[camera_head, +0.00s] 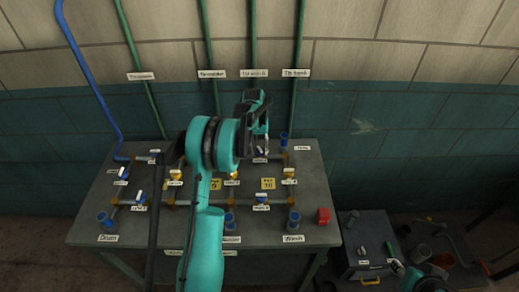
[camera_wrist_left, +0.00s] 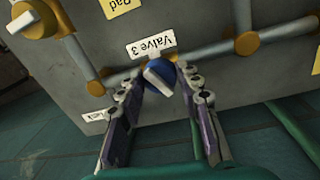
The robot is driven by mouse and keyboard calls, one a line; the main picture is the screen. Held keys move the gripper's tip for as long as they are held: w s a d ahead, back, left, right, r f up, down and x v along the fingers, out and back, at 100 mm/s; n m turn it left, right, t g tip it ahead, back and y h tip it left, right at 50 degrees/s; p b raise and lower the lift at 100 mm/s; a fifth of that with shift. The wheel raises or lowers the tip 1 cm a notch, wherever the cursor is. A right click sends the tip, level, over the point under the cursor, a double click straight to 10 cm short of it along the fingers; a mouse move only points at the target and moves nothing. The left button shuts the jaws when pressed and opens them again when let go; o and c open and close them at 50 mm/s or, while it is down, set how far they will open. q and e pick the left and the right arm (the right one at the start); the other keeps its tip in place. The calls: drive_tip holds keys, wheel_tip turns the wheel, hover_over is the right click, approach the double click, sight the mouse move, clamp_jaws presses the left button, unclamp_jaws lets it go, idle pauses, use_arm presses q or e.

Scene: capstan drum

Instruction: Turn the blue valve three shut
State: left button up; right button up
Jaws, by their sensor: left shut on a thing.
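The blue valve three (camera_wrist_left: 160,77) has a white bar across its knob and sits below its "Valve 3" label (camera_wrist_left: 151,44) in the left wrist view. The bar lies at a slant. In the head view the valve (camera_head: 261,152) is small, at the back of the bench and partly covered by my gripper. My left gripper (camera_wrist_left: 163,84) has a finger on each side of the knob and is shut on it; it also shows in the head view (camera_head: 259,143). A teal and black part of my right arm shows at the bottom right; its fingers cannot be made out.
The grey bench (camera_head: 318,200) carries pipes, other blue and yellow valves, labels and blue cups. A grey box (camera_head: 362,232) with small items stands at the right. My left arm hides the bench's middle.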

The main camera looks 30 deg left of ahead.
sight(257, 149)
use_arm(q)
drive_tip(key=m, duration=0.5)
idle(0.7)
drive_tip(key=o, duration=1.2)
drive_tip(key=shift+c, duration=0.2)
wheel_tip(257, 149, up, 12)
drive_tip(key=a, duration=0.1)
drive_tip(key=shift+w, duration=0.1)
